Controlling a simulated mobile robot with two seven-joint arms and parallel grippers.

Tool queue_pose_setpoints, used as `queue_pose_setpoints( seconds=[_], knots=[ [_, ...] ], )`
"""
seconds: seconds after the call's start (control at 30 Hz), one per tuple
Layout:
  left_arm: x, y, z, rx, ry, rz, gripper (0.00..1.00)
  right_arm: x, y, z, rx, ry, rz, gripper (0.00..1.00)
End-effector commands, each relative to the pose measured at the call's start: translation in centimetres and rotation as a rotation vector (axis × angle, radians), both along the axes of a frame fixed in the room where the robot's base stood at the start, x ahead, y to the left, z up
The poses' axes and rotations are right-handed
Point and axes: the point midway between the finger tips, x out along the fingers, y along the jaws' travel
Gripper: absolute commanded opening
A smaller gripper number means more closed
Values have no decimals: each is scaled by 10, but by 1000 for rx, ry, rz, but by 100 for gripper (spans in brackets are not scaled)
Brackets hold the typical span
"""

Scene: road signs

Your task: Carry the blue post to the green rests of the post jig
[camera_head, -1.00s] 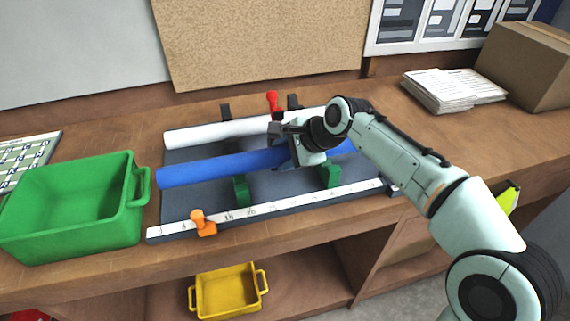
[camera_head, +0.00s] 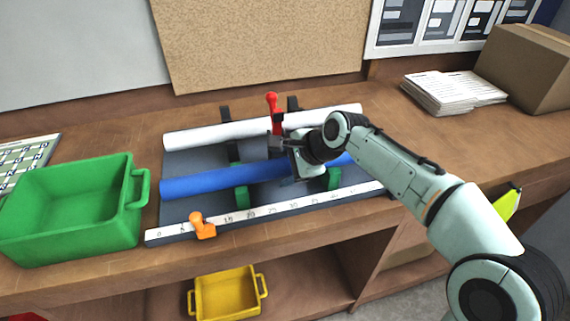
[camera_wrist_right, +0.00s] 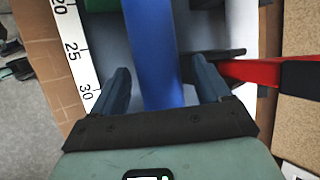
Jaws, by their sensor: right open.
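The blue post (camera_head: 215,181) lies across the green rests (camera_head: 241,198) of the post jig (camera_head: 180,213), with rest parts showing in front of it and behind it. It looks seated on them, and its right part is partly hidden by my right gripper. My right gripper (camera_head: 288,168) is over the middle of the post. In the right wrist view my right gripper (camera_wrist_right: 162,85) is open, one finger on each side of the blue post (camera_wrist_right: 152,45), with a gap on both sides. My left gripper is not in view.
A white post (camera_head: 215,134) lies on the back rests, beside a red upright clamp (camera_head: 272,108). An orange stop (camera_head: 202,226) sits on the front ruler (camera_head: 265,215). A green bin (camera_head: 75,215) is at left. Papers (camera_head: 452,90) and a cardboard box (camera_head: 528,65) stand at right.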

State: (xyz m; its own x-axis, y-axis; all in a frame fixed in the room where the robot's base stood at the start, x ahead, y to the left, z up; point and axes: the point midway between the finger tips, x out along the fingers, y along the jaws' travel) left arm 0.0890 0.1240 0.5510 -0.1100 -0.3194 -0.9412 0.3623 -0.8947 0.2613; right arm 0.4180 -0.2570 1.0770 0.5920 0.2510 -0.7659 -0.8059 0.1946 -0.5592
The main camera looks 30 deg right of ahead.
Motion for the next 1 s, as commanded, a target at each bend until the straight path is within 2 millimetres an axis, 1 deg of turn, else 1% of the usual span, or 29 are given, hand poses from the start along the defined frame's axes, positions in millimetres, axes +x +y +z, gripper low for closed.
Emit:
queue_pose_setpoints(
  seconds=[0.17,0.3,0.5,0.7,1.0],
  knots=[
    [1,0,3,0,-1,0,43,-15,-7,22,-2,-6,-3,76],
    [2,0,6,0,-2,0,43,-34,-16,47,-1,-6,-4,76],
    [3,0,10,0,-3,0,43,-57,-25,76,-2,-5,-3,76],
    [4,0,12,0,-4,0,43,-69,-30,90,-1,-3,-2,76],
    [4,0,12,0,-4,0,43,-71,-30,92,0,-1,0,76]
  ],
)
